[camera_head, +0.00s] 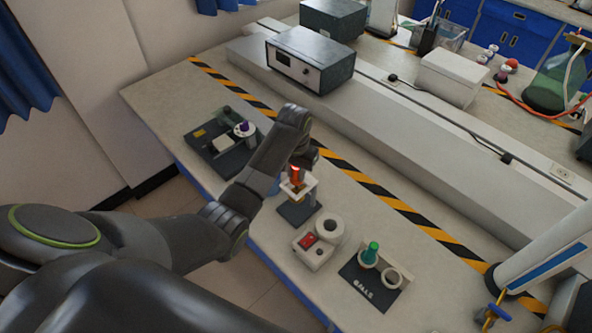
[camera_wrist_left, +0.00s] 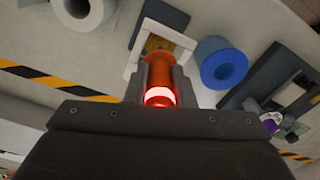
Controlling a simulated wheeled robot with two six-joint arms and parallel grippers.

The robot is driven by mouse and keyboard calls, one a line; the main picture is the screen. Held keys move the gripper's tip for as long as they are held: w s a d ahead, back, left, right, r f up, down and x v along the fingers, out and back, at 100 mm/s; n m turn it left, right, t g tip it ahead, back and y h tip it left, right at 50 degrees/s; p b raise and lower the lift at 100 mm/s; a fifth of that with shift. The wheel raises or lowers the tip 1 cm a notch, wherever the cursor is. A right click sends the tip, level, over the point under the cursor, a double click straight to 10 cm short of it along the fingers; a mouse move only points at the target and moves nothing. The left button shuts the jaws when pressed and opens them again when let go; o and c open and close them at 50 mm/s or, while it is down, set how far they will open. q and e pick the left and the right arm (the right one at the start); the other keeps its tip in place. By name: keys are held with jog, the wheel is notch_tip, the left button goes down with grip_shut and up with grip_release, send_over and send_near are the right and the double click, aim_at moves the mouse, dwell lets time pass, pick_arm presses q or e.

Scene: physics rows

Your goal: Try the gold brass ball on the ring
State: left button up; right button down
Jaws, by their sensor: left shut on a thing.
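My left gripper (camera_head: 300,165) is shut on an orange handle (camera_head: 295,175) with a glowing red band at its upper end. In the left wrist view the handle (camera_wrist_left: 159,72) stands between the fingers (camera_wrist_left: 159,80). A gold part (camera_wrist_left: 157,44), seemingly the brass ball, shows beyond the handle, inside the white frame (camera_wrist_left: 185,45) of the ring stand. In the head view the white ring stand (camera_head: 308,186) has a dark base (camera_head: 299,211), with some gold below its top. I cannot tell whether the ball is fully through the ring. My right gripper is not in view.
A white box with a red switch (camera_head: 308,241) and a white cylinder (camera_head: 331,228) stand close by. A purple-topped piece (camera_head: 241,128) stands left.

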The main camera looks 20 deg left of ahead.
pick_arm(q)
jog(key=shift+f, duration=0.4)
dwell(1.2)
dwell(1.1)
jog(key=shift+r, duration=3.6)
